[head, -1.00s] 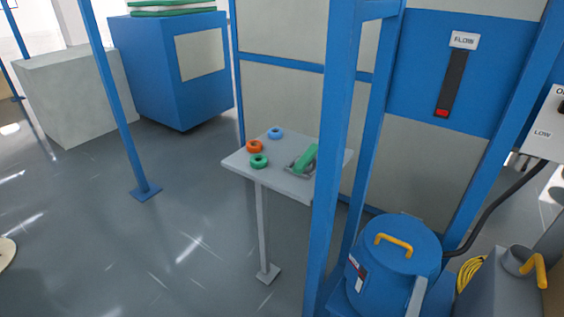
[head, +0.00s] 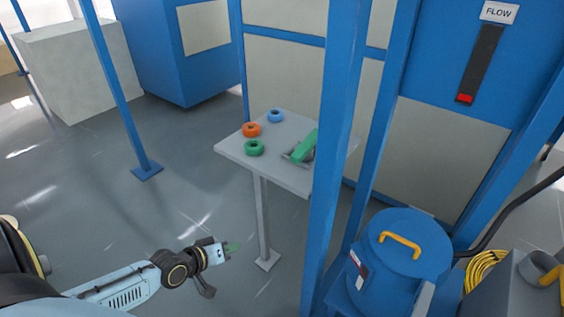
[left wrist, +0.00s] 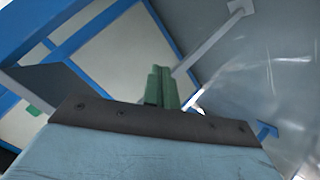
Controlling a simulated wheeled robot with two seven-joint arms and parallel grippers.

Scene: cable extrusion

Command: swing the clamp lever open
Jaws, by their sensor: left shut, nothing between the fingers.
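A blue drum (head: 385,268) with a lid and a yellow handle (head: 400,243) stands at the lower right of the head view. A light grey bar (head: 424,298) stands against its front side; it looks like a clamp lever, but I cannot tell for sure. My left gripper (head: 232,246) is in the lower middle of the head view, left of the drum and below the small table. Its green fingers are shut and empty, and they show in the left wrist view (left wrist: 160,80). It touches nothing. My right gripper is not in view.
A blue post (head: 333,150) rises between my left gripper and the drum. A small grey table (head: 280,170) holds blue, orange and green rings and a green-handled tool (head: 305,147). A yellow coil (head: 484,272) lies right of the drum.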

